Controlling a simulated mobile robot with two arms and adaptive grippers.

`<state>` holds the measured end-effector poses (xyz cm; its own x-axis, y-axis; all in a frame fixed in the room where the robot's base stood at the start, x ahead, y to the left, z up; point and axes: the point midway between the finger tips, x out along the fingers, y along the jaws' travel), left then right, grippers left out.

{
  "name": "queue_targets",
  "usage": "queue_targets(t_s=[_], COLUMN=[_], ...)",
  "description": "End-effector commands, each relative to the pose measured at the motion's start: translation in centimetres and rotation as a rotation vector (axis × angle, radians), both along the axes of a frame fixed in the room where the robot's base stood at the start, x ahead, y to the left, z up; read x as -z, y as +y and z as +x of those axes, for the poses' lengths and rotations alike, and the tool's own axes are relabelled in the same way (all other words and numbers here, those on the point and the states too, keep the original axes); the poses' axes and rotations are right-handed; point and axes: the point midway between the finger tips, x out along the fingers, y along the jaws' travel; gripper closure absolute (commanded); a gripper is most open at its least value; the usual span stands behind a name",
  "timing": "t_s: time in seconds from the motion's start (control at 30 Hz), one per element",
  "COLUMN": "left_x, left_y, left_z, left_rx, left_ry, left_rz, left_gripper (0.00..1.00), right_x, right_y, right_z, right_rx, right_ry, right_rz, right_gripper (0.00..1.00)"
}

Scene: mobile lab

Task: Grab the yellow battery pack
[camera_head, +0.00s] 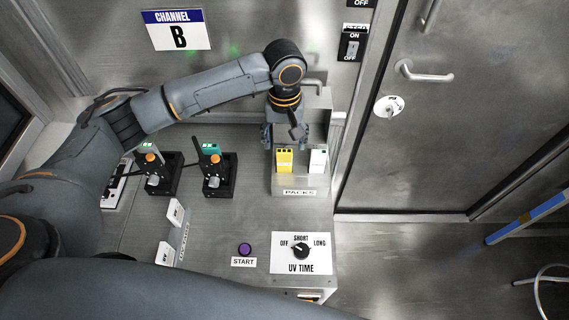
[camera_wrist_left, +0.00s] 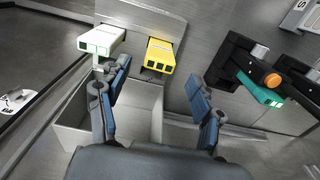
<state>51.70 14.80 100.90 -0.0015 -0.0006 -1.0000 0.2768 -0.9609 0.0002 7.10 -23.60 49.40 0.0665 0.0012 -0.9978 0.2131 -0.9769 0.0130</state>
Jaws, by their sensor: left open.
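The yellow battery pack (camera_head: 284,160) stands upright in the metal holder labelled PACKS (camera_head: 300,191), left of a white pack (camera_head: 318,161). My left gripper (camera_head: 283,140) is just behind and above the yellow pack in the head view. In the left wrist view the gripper (camera_wrist_left: 158,98) is open and empty, its two blue-grey fingers wide apart. The yellow pack (camera_wrist_left: 159,55) shows beyond and between the fingertips, apart from them. The white pack (camera_wrist_left: 102,41) is beside the left finger there. My right gripper is not in view.
Two black holders (camera_head: 161,178) (camera_head: 219,179) with orange knobs stand left on the bench; a teal pack (camera_wrist_left: 262,95) sits in one. The purple START button (camera_head: 245,249) and UV TIME dial (camera_head: 301,251) are in front. A metal door is at right.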

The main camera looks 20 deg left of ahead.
Motion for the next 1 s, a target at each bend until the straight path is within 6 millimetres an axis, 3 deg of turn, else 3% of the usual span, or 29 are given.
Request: queue_targets(t_s=[0.23,0.4,0.67,1.0], left_x=[2.8,4.9,5.3,5.3], left_y=[0.2,0.2,0.2,0.2], left_z=[0.3,0.3,0.3,0.3], left_rx=[-0.001,0.001,0.002,0.001], left_ry=[0.003,0.001,-0.001,-0.001], left_rz=[0.002,0.002,0.001,0.001], left_gripper=[0.34,0.34,0.34,1.00], right_x=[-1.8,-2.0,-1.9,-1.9], right_y=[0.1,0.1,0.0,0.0], right_z=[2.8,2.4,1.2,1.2], right_rx=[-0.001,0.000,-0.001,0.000], right_ry=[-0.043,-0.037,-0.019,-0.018], right_rz=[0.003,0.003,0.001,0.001], right_gripper=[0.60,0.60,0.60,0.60])
